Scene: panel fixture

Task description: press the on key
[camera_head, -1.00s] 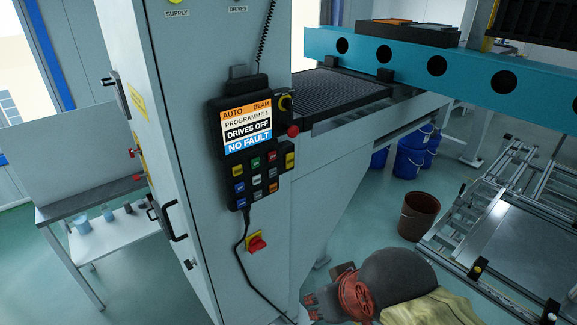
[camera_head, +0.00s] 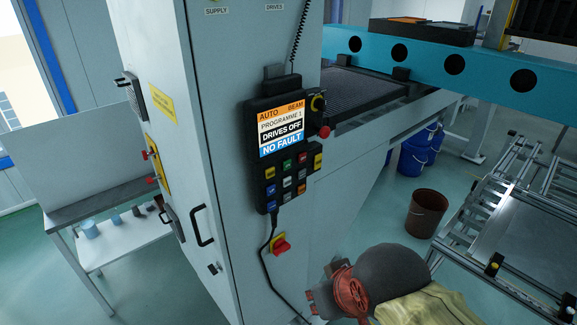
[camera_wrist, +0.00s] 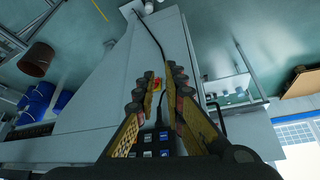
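A dark hand control unit (camera_head: 252,152) hangs on the grey cabinet. Its screen (camera_head: 281,128) reads AUTO, BEAM, PROGRAMME 1, DRIVES OFF, NO FAULT. Below it are coloured keys, among them a green key (camera_head: 287,165) and a red key (camera_head: 303,159); their labels are too small to read, so I cannot tell which is the on key. In the wrist view my gripper (camera_wrist: 158,77) has its two fingers apart with nothing held. Blue and white keys (camera_wrist: 148,138) show between the fingers, low in that view, partly hidden by the gripper. No contact with a key shows.
A red emergency-type button (camera_head: 324,132) is at the unit's right side. A red and yellow switch (camera_head: 281,246) is below, beside the hanging cable (camera_head: 263,258). The cabinet's door handle (camera_head: 203,226) sticks out at left. A brown bucket (camera_head: 427,213) stands on the floor.

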